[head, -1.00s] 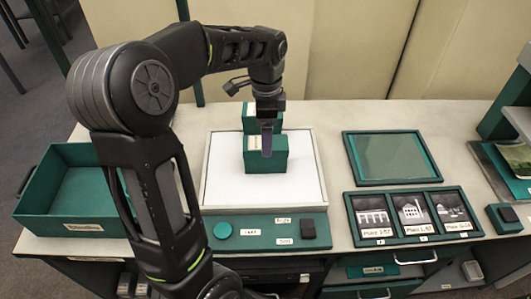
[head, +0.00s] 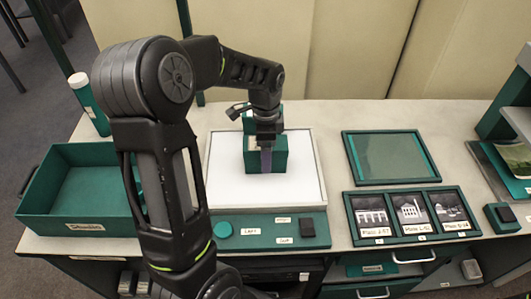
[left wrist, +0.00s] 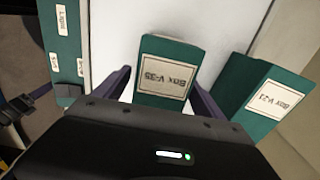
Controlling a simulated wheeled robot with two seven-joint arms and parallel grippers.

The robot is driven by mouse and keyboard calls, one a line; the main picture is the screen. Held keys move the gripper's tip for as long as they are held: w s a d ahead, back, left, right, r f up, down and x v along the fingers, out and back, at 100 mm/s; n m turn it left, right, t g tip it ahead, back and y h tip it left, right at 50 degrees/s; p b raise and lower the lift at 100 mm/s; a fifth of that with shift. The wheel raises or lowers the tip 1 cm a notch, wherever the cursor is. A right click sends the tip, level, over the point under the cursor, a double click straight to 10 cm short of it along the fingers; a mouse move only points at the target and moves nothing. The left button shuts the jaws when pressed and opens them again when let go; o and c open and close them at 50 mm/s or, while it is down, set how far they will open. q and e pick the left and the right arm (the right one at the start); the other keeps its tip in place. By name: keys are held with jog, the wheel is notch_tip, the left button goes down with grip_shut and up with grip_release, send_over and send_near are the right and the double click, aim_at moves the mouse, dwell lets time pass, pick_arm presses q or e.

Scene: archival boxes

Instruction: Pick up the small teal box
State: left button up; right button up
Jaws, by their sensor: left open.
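Two teal boxes stand on the white panel. The front one (head: 280,160) is labelled "Box V-35" in the left wrist view (left wrist: 178,55); the other, behind it (head: 248,121), is labelled "Box V-21" (left wrist: 262,88). My left gripper (head: 266,158) is open at the front box. In the left wrist view my left gripper (left wrist: 163,92) has a finger on each side of Box V-35, and Box V-21 lies outside the right finger. I cannot tell whether the fingers touch the box. The gripper partly hides both boxes in the head view. My right gripper is not in view.
An open teal tray (head: 75,228) stands at the left, with a white-capped teal cylinder (head: 88,105) behind it. A teal strip (head: 265,235) with labels runs along the panel's front. Framed photos (head: 410,213) and an empty teal-framed panel (head: 390,157) lie at the right.

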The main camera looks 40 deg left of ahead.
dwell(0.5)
pick_arm(q)
jog(key=shift+r, duration=0.1)
grip_shut()
dwell(0.7)
